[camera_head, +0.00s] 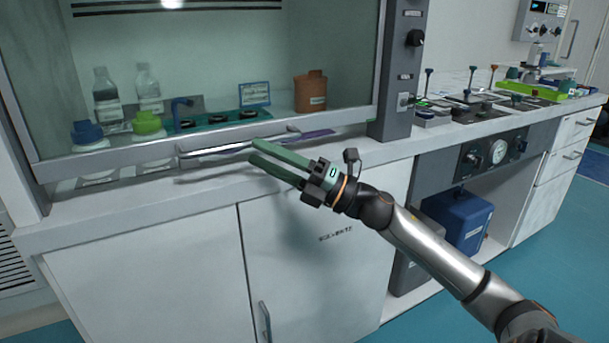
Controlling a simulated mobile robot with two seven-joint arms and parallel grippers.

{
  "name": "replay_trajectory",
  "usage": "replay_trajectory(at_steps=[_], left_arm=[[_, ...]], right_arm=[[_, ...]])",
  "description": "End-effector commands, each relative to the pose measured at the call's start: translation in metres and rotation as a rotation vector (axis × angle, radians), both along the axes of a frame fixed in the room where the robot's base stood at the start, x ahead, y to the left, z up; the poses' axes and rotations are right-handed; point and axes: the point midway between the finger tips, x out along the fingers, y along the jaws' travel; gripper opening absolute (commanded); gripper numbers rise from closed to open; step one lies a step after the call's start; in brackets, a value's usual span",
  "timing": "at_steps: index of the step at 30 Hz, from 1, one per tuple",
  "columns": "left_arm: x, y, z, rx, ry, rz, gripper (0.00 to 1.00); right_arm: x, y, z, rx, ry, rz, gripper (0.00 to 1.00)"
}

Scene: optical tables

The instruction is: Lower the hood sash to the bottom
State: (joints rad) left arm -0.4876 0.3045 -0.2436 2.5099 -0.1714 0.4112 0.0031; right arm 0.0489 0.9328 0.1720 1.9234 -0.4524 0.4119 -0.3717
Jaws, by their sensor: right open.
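The hood sash (235,60) is a glass pane with a grey bottom rail (110,157). It is low, with a narrow gap between the rail and the white worktop, and bottle bases show under it at the left. A horizontal bar handle (215,149) sits on the front of the rail. My right gripper (253,152) reaches in from the right, its two green fingers apart and pointing left at the handle's front. My left gripper is not in view.
Behind the glass stand clear bottles (107,97), a brown container (310,92) and blue- and green-capped bottles near the rail. A control post (392,80) bounds the hood at right. White cabinets (145,265) lie below. The worktop's front strip is clear.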

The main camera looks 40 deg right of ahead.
Motion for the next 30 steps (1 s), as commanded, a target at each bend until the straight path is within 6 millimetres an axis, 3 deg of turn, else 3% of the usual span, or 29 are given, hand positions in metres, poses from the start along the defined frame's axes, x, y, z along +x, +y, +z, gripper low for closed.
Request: replay_trajectory(at_steps=[15,28,30], left_arm=[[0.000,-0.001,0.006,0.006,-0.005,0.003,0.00],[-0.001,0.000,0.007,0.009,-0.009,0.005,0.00],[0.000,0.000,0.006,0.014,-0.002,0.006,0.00]], right_arm=[[-0.051,-0.038,-0.027,0.002,0.002,0.000,0.47],[-0.058,-0.043,-0.030,-0.001,0.000,0.000,0.47],[-0.058,-0.043,-0.030,0.003,0.001,0.002,0.39]])
